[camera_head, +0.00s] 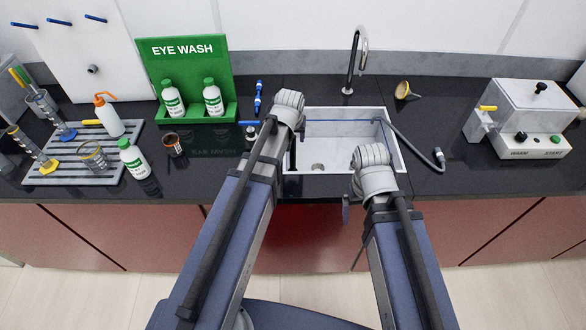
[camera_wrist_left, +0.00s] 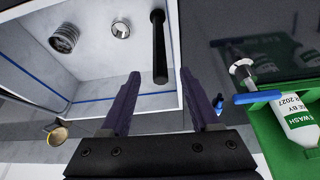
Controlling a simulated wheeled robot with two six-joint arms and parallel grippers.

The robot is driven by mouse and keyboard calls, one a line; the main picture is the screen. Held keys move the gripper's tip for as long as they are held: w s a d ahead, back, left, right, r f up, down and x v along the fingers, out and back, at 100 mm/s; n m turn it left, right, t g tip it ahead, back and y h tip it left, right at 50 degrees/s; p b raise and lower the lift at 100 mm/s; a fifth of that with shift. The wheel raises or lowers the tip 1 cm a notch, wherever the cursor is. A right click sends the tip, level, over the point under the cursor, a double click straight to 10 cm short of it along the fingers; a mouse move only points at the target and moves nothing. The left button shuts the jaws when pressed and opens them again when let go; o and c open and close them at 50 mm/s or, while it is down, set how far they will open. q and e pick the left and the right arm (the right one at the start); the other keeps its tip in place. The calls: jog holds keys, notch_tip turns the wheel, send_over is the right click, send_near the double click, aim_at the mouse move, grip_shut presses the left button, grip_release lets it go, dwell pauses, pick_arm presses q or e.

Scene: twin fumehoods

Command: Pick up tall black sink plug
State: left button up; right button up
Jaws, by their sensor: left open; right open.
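The tall black sink plug (camera_wrist_left: 159,45) is a slim black cylinder with a rounded head at one end. In the left wrist view it overlaps the sink's edge; in the head view it is a dark upright strip (camera_head: 292,155) at the sink's left side. My left gripper (camera_wrist_left: 159,74) is open, and the plug's lower end shows between its fingertips. I cannot tell whether they touch it. In the head view the left wrist hides those fingers. My right gripper (camera_head: 347,208) is open, at the counter's front edge, mostly hidden by its arm.
The white sink (camera_head: 345,128) has a drain (camera_head: 318,167) and a tall faucet (camera_head: 357,58). A grey hose (camera_head: 415,150) lies on its right. The green eye wash stand (camera_head: 187,65) is on the left. A yellow funnel (camera_head: 404,90) and a white heater box (camera_head: 520,110) stand right.

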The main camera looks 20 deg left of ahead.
aim_at(293, 137)
pick_arm(q)
jog(key=b+x, duration=0.2)
jog(key=w+b+x, duration=0.1)
jog(key=b+x, duration=0.1)
jog(key=x, duration=0.1)
jog(key=shift+a+r, duration=0.15)
jog(key=shift+r, duration=0.1)
grip_shut()
dwell(1.2)
